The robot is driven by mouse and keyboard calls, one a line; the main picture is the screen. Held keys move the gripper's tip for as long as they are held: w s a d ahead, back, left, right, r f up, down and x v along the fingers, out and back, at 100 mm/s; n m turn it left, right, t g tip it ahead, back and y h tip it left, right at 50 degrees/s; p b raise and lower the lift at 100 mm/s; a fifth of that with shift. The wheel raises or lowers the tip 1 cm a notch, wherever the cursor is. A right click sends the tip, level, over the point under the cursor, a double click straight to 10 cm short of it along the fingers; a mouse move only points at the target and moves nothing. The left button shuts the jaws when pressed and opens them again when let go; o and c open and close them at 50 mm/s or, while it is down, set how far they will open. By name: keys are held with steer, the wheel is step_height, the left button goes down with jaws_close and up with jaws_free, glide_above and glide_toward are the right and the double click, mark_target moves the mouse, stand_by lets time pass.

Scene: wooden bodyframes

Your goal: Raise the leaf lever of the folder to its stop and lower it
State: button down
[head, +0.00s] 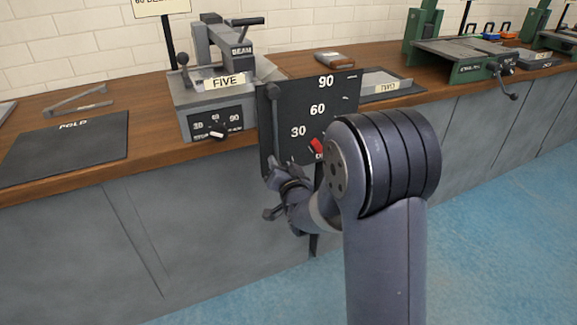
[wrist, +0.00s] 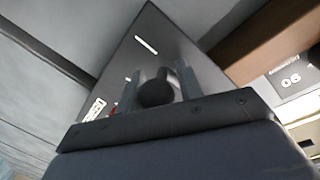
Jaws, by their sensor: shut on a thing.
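The folder (head: 190,95) stands on the bench at the left centre in the head view, labelled FIVE, with a BEAM handle on top and a small angle dial on its front. A black scale plate (head: 345,98) marked 30, 60 and 90 stands to its right, with a red pointer (head: 316,146) low on it. The leaf lever (head: 274,120) hangs down along the plate's left edge. My gripper (head: 272,180) is at its lower end. In the wrist view the lever's dark round knob (wrist: 157,92) sits between my two fingers, which are shut on it.
A black mat (head: 65,148) and a grey angled bar (head: 80,100) lie on the bench at left. A grey tray (head: 385,83) lies behind the plate. Green machines (head: 465,55) stand at the right. The blue floor (head: 480,220) in front is clear.

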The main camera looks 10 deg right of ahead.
steer(key=shift+s+a+f, duration=0.1)
steer(key=shift+f, duration=0.05)
steer(key=c, duration=1.1)
jaws_free()
steer(key=s+d+r+p, duration=0.1)
steer(key=s, duration=0.9)
steer(key=shift+s+d, duration=0.3)
steer(key=shift+d, duration=0.1)
steer(key=shift+w, duration=0.1)
steer(key=w, duration=0.3)
steer(key=w+a, duration=0.1)
steer(key=w, duration=0.3)
steer(key=w+a+b, duration=0.1)
steer(key=w, duration=0.2)
steer(key=shift+w+f, duration=0.35)
steer(key=shift+f, duration=0.05)
steer(key=shift+d, duration=0.25)
